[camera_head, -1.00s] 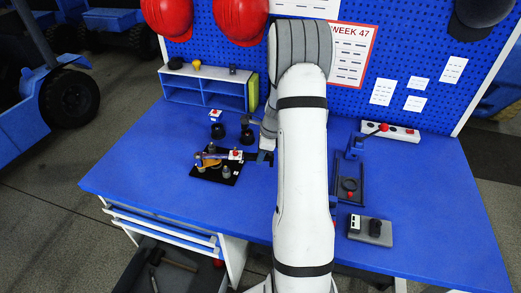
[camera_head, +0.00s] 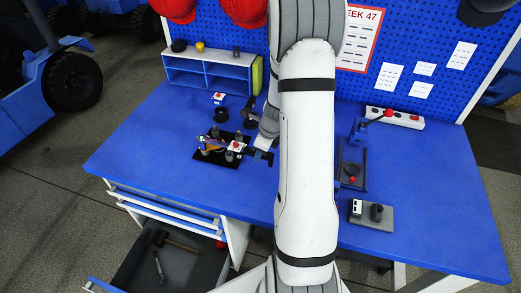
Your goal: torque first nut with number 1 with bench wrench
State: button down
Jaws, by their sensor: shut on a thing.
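A black fixture plate (camera_head: 203,158) lies on the blue bench left of my arm. Several grey nuts or posts stand on it, with an orange-brown piece (camera_head: 211,144) at its left. A white card with a red mark (camera_head: 237,147) sits at its right side, its number too small to read. My gripper (camera_head: 262,155) is low over the bench at the plate's right edge. It is shut on a thin dark tool that looks like the bench wrench. The tool's far end reaches towards the plate, and I cannot tell if it is on a nut.
A blue-and-white shelf (camera_head: 211,74) stands at the back left. Dark parts (camera_head: 248,112) stand behind the plate. A lever press (camera_head: 353,160) and a grey block (camera_head: 371,215) lie right of my arm. A drawer (camera_head: 170,262) with tools hangs open at front left.

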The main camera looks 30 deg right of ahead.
jog(key=shift+r+p, duration=1.85)
jog(key=shift+r, duration=0.25)
